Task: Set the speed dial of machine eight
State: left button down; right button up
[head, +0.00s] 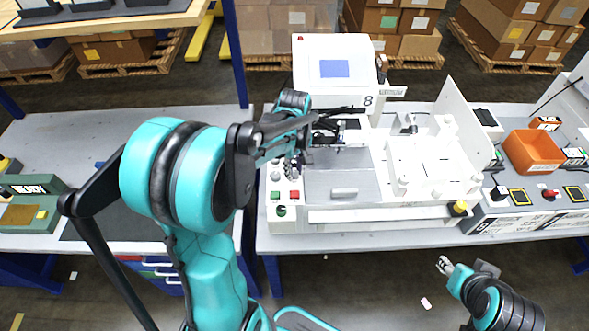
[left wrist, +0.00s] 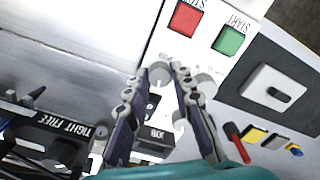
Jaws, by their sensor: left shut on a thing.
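Machine eight (head: 330,185) is a white machine on the bench, with a large 8 on its raised screen housing. Its control panel is at the front left, with a red button (head: 294,195), a green button (head: 276,195) and several grey dials. My left gripper (head: 291,168) reaches down over this panel. In the left wrist view its fingertips are shut on a grey dial (left wrist: 160,73), partly hidden by the fingers. A second grey dial (left wrist: 206,80) is just beside the right fingertip. The dial's setting and small label are not readable. My right gripper (head: 444,265) hangs empty in front of the bench, small in view.
A white fixture bed (head: 430,170) is on the machine's right. An orange bin (head: 530,150) and the neighbouring machine stand farther right. A green box (head: 35,205) is on the left bench. In the left wrist view, TIGHT/FREE lettering marks a dark part (left wrist: 70,135).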

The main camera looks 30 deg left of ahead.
aim_at(295, 173)
pick_arm(q)
jog(key=m, duration=0.6)
jog(key=shift+m, duration=0.4)
dwell(0.4)
jog(key=c, duration=1.3)
grip_release()
notch_tip(295, 173, up, 12)
